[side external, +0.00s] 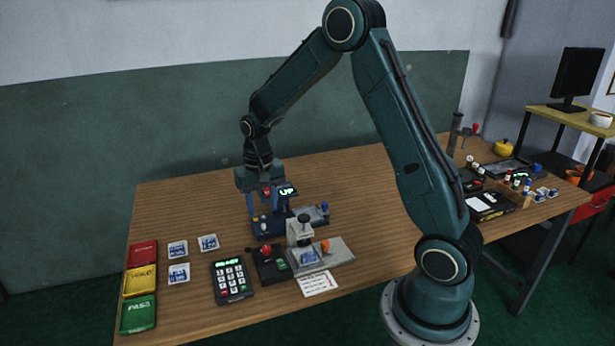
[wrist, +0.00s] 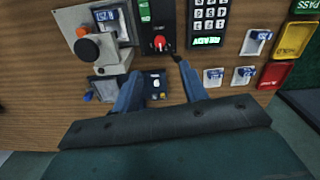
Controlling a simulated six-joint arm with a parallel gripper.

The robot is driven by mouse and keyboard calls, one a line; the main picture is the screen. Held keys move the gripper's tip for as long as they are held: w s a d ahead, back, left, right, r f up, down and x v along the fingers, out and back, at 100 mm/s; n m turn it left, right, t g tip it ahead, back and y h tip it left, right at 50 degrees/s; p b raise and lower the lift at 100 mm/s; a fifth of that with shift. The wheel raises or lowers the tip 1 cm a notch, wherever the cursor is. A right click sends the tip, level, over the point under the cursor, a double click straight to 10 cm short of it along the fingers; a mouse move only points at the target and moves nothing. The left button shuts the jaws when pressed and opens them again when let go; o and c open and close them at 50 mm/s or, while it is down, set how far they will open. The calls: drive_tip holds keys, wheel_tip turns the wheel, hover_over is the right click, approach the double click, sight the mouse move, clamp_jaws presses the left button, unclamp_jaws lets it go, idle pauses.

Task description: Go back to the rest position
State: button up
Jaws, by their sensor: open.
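My gripper (side external: 263,212) hangs pointing down over the wooden table (side external: 385,215), with its blue fingers apart. It is in front of the dark blue device whose display reads "UP" (side external: 287,191). In the wrist view my gripper (wrist: 160,80) shows two spread blue fingers with nothing held between them. A small dark blue panel with little knobs (wrist: 155,88) lies below, between the fingers. The exact height of the fingertips above the device is hard to tell.
A grey metal fixture (side external: 340,252) and a black box with a red knob (side external: 268,264) stand near. A keypad (side external: 232,281), several white-and-blue cards (side external: 178,249), and red, yellow and green trays (side external: 139,314) lie left. The table's back left is clear.

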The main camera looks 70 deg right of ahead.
drive_tip(key=shift+r, duration=0.45)
drive_tip(key=shift+r, duration=0.1)
drive_tip(key=s+a+r+n+t, duration=0.1)
drive_tip(key=s+a+r+n, duration=0.1)
drive_tip(key=s+a+r, duration=0.3)
drive_tip(key=s+a+r+n+t, duration=0.1)
drive_tip(key=s+r, duration=0.2)
drive_tip(key=r, duration=0.4)
drive_tip(key=s+a+r+n+t, duration=0.1)
drive_tip(key=s+a+r+n, duration=0.1)
drive_tip(key=s, duration=0.6)
drive_tip(key=s+a+r+n+t, duration=0.2)
drive_tip(key=s+a+r, duration=0.1)
drive_tip(key=s, duration=0.5)
drive_tip(key=shift+a+r+t, duration=0.3)
drive_tip(key=shift+a, duration=0.3)
